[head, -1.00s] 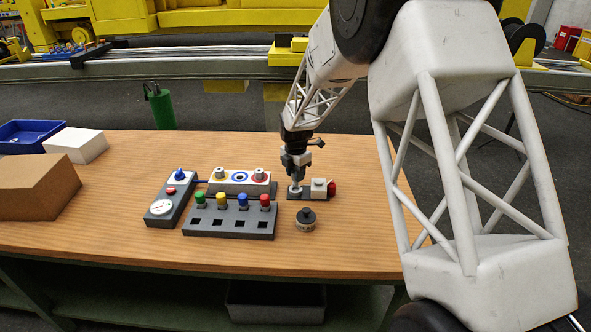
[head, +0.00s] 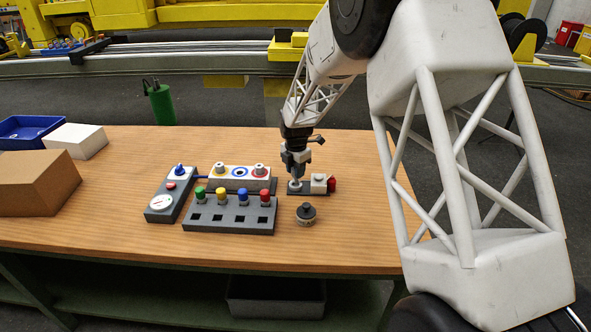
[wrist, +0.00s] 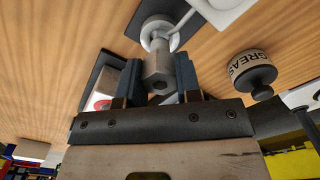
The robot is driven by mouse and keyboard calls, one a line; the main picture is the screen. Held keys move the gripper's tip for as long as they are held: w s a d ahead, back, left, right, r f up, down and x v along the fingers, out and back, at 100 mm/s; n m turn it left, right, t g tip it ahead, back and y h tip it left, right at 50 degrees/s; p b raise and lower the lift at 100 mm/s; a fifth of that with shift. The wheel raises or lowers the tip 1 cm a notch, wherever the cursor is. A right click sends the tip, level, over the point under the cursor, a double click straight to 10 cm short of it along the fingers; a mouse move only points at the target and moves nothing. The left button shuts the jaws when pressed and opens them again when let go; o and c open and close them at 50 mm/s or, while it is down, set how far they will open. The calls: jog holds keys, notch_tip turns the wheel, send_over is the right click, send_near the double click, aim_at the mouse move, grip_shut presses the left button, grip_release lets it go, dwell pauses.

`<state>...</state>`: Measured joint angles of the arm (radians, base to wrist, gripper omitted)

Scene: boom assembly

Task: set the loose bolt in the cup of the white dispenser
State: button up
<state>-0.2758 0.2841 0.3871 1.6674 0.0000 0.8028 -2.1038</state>
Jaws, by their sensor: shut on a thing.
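My gripper (head: 296,174) points down over the left end of the white dispenser (head: 318,184), which sits on a dark grey base and has a red knob at its right. In the wrist view my gripper (wrist: 158,74) is shut on the grey metal bolt (wrist: 157,68), one dark finger on each side. The bolt's far end is at the white ring-shaped cup (wrist: 150,43). I cannot tell how deep it sits in the cup. In the head view the fingers largely hide the bolt.
A grease tin (head: 306,213) stands just in front of the dispenser. A grey rack (head: 230,218) with coloured knobs, a white block with ringed posts (head: 240,172) and a gauge box (head: 170,195) are to the left. The table's right front is clear.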

jog(key=shift+f, duration=0.95)
dwell(1.8)
jog(key=o, duration=1)
jog(key=shift+r, duration=0.15)
jog(key=shift+r, duration=3.35)
